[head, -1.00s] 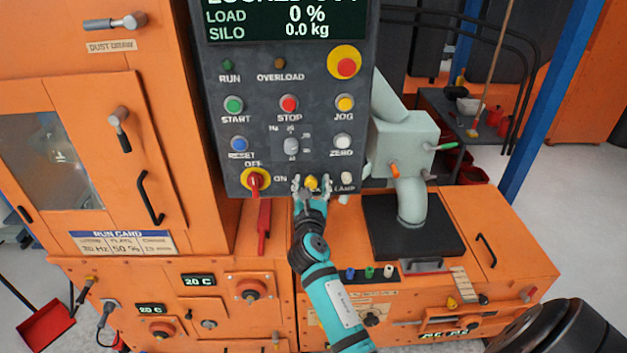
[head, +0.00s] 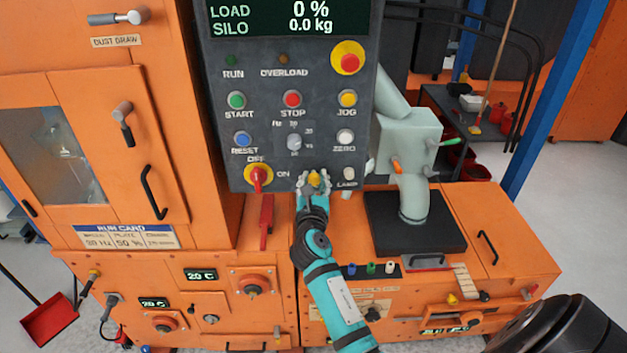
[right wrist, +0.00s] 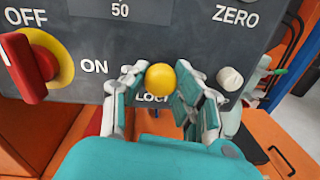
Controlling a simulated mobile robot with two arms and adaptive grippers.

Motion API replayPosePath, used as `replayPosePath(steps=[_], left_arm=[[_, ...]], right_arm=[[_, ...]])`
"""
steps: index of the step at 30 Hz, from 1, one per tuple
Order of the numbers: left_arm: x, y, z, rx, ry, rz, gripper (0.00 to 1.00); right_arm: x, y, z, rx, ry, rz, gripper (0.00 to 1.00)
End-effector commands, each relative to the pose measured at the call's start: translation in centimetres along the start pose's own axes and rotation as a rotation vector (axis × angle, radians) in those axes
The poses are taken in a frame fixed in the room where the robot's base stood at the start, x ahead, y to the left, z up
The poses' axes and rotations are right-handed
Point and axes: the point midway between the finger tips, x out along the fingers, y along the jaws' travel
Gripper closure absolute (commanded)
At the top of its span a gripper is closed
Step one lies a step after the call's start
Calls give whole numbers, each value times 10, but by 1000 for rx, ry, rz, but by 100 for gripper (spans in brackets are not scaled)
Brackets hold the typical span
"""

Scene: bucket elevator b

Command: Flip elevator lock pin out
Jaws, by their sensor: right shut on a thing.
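The lock pin's round yellow knob (right wrist: 161,77) sticks out of the bottom of the dark control panel (head: 225,130), above a partly covered label that begins "LOC". It also shows in the head view (head: 314,178). My right gripper (head: 314,186) is shut on this knob, with one finger on each side in the right wrist view (right wrist: 160,88). The display at the panel's top, partly cut off, reads load 0 % and silo 0.0 kg. My left gripper is not in view.
The red OFF/ON switch (head: 257,177) is left of the knob, with a red tag (head: 266,220) below. The white lamp switch (head: 348,170) is close on the right. A grey-green spout (head: 408,140) stands farther right. Orange cabinets surround the panel.

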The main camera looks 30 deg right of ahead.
Motion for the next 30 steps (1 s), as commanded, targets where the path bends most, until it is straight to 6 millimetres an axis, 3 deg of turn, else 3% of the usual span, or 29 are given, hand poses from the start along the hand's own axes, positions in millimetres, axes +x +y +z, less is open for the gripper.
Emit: replayPosePath(steps=[6, 13, 14, 19, 30], left_arm=[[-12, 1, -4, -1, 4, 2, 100], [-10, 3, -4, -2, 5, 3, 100], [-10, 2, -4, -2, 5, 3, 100], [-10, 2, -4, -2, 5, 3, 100], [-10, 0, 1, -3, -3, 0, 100]], right_arm=[[-27, -2, 0, -3, 3, 0, 100], [-28, -2, -2, -2, 3, -1, 100], [-28, -2, -2, -2, 3, -1, 72], [-28, -2, -1, -1, 3, -1, 49], [-32, -2, 0, -1, 1, 0, 47]])
